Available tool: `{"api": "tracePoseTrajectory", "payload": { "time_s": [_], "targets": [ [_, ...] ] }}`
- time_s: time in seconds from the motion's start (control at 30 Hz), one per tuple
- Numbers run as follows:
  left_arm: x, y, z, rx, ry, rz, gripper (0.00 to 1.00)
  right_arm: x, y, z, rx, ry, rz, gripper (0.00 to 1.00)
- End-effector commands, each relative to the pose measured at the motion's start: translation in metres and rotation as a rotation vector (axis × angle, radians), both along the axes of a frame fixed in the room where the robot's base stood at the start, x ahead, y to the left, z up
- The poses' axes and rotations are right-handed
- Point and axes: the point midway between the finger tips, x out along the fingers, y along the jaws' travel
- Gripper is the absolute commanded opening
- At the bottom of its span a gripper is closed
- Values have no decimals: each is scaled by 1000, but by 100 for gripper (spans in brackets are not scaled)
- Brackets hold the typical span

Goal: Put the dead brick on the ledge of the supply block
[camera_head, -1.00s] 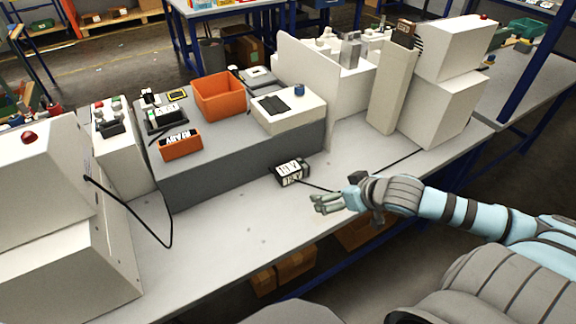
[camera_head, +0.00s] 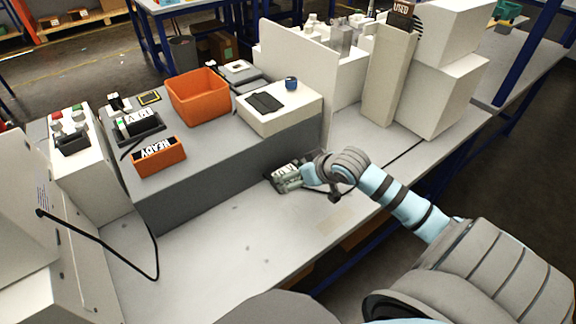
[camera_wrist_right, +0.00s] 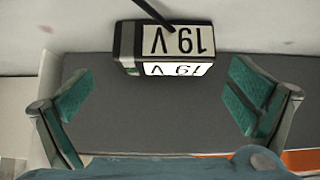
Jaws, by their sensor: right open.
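The dead brick (camera_head: 283,171), a black box with white labels, lies on the bench against the front of a long grey block (camera_head: 200,185). In the right wrist view, the brick (camera_wrist_right: 165,44) shows "19 V" upside down, with a dark cable over it. My right gripper (camera_head: 289,184) is over the brick and partly hides it. In the wrist view, my right gripper (camera_wrist_right: 158,98) is open, with its green fingers spread wide and the brick ahead between them, apart from both. I cannot tell which part is the supply block's ledge. My left gripper is not in view.
The grey block carries an orange READY bin (camera_head: 159,157), a larger orange bin (camera_head: 198,97), a black brick in a dock (camera_head: 137,123) and a white box (camera_head: 281,111). A tall white post (camera_head: 388,82) stands at right. The bench front (camera_head: 240,250) is clear.

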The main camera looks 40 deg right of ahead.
Motion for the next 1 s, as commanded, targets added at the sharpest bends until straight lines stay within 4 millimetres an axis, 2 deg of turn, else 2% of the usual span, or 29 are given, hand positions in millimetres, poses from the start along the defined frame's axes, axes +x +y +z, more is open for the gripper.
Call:
{"api": "tracePoseTrajectory", "payload": {
  "time_s": [0.2,0.47,0.8,1.0],
  "targets": [
    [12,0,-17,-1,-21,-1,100,33,4,-28,4,-1,1,100],
    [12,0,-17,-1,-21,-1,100,38,4,-31,0,0,4,100],
    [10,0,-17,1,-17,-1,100,38,4,-31,0,0,4,48],
    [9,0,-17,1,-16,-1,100,39,4,-30,0,-1,6,47]
  ]
}}
